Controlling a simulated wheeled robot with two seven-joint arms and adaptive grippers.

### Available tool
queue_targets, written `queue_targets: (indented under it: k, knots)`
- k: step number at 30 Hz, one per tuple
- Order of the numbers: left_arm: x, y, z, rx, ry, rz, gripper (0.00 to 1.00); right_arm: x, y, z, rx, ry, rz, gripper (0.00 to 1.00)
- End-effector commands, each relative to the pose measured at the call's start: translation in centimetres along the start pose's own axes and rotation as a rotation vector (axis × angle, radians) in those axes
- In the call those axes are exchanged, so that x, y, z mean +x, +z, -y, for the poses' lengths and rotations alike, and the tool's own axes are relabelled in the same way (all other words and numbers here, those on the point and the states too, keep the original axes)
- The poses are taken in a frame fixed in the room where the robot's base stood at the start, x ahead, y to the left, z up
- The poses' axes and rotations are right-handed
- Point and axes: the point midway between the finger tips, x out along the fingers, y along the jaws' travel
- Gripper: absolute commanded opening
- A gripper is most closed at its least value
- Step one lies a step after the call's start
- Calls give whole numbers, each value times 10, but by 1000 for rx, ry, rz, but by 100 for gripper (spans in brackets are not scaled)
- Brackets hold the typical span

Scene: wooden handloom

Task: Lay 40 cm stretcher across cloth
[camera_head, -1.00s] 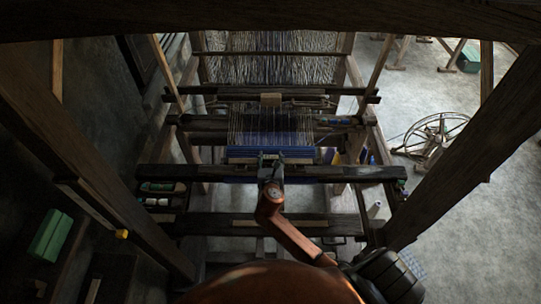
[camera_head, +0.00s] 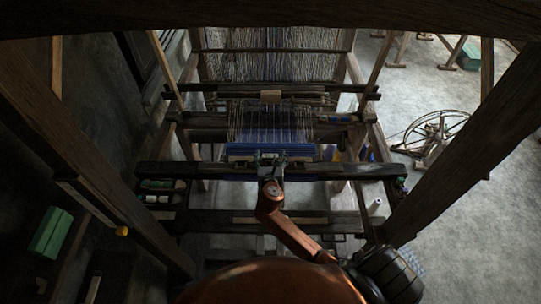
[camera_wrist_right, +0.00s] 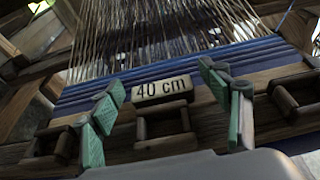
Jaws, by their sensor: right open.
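The 40 cm stretcher (camera_wrist_right: 205,125) is a brown wooden bar with a "40 cm" label and raised wooden frames along it. It lies across the blue cloth (camera_wrist_right: 130,78) in the right wrist view. In the head view the cloth (camera_head: 270,137) shows at the middle of the loom, with the bar in front of it partly hidden by my gripper. My right gripper (camera_wrist_right: 166,122) is open, its green-padded fingers on either side of the label and the middle frame. It also shows in the head view (camera_head: 270,158). My left gripper is out of view.
The dark front beam (camera_head: 350,172) of the loom runs below my right gripper. Pale warp threads (camera_head: 270,68) rise behind the cloth. Heavy posts stand left and right. A spinning wheel (camera_head: 437,135) stands on the floor at the right, and a green box (camera_head: 52,234) at the left.

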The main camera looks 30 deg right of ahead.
Motion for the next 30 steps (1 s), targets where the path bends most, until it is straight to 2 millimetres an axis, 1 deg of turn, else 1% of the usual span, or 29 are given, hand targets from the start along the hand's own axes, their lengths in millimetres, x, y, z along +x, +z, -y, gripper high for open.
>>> queue_targets:
  k: [6,8,10,14,21,24,27,30]
  knots:
    - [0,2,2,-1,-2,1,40,-1,-1,0,0,0,-2,70]
    - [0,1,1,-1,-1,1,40,-4,-1,0,0,0,-2,70]
    - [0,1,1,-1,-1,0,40,-11,-1,0,1,1,-1,70]
    - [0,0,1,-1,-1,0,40,-34,-1,0,3,1,-2,70]
    - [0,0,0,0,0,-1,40,-84,-1,0,2,1,-2,70]
    - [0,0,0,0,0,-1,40,-100,-1,0,1,0,-2,70]
    - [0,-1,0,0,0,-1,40,-112,-1,0,0,1,-1,70]
    - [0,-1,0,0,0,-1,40,-118,0,0,0,0,-1,70]
